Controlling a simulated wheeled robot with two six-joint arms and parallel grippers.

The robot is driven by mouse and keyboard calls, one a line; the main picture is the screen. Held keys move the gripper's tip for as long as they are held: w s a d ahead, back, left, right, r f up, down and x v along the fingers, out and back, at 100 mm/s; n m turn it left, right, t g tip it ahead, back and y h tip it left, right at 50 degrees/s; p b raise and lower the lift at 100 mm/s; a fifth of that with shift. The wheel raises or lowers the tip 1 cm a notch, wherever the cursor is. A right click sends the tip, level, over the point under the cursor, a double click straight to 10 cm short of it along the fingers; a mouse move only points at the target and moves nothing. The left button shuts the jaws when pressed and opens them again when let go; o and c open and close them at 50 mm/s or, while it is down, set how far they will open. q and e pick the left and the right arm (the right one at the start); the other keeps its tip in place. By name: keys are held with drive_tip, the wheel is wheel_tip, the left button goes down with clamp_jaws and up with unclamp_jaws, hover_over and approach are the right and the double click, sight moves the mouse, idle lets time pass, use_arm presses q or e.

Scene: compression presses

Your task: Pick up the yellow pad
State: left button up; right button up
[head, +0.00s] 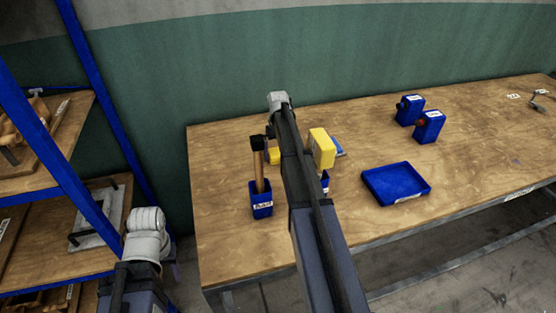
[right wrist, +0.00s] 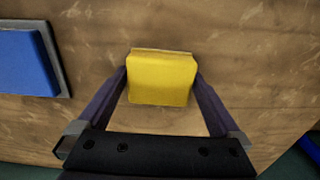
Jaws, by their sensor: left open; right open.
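The yellow pad (right wrist: 161,79) lies on the wooden table, between the fingers of my open right gripper (right wrist: 160,74) in the right wrist view. No grip on it shows. In the head view part of the pad (head: 274,156) shows just left of my right arm, which hides the rest of it and most of the right gripper. A blue pad on a grey base (right wrist: 30,62) lies to its left in the right wrist view.
A hammer stands in a blue holder (head: 262,204) left of my right arm. A yellow block (head: 321,148) appears right of the arm, its lower part partly hidden. A blue tray (head: 397,183) and two blue blocks (head: 429,127) stand further right. A blue-framed shelf (head: 55,160) is at the left.

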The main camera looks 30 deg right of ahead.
sight(278, 151)
drive_tip(key=shift+r, duration=0.1)
drive_tip(key=shift+c, duration=0.4)
drive_tip(key=c, duration=1)
wheel_tip(278, 151, up, 10)
drive_tip(key=p, duration=1)
drive_tip(key=o, duration=0.9)
drive_tip(key=c, duration=0.7)
drive_tip(key=shift+o, duration=0.2)
drive_tip(key=shift+s+d, duration=0.1)
